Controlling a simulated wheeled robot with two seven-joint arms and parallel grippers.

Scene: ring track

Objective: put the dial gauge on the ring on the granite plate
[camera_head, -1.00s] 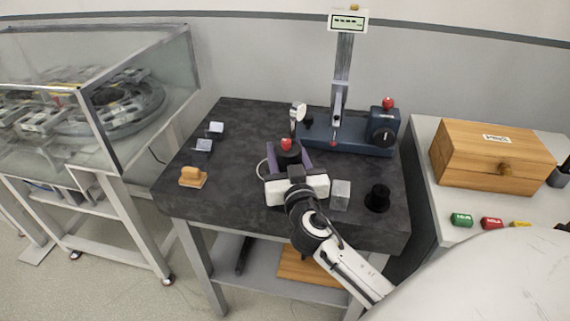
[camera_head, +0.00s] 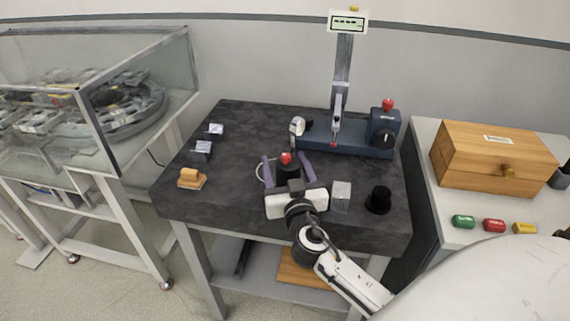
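The dial gauge has a round white dial (camera_head: 297,125) on a dark base with a red knob (camera_head: 286,158). It is upright over the granite plate (camera_head: 230,130), in front of the blue measuring stand. A pale ring (camera_head: 260,173) shows as a thin curved edge left of the base; the rest is hidden behind my gripper and the gauge. My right gripper (camera_head: 284,157) has its purple fingers on both sides of the gauge base. Whether they press on it, and whether the base touches the ring, I cannot tell. My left gripper is not in view.
A blue measuring stand (camera_head: 345,138) stands at the back. A grey block (camera_head: 341,195) and a black knob-like piece (camera_head: 379,200) are right of my gripper. Small blocks (camera_head: 202,150) and a wooden piece (camera_head: 191,179) lie left. A wooden box (camera_head: 495,155) is on the right bench.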

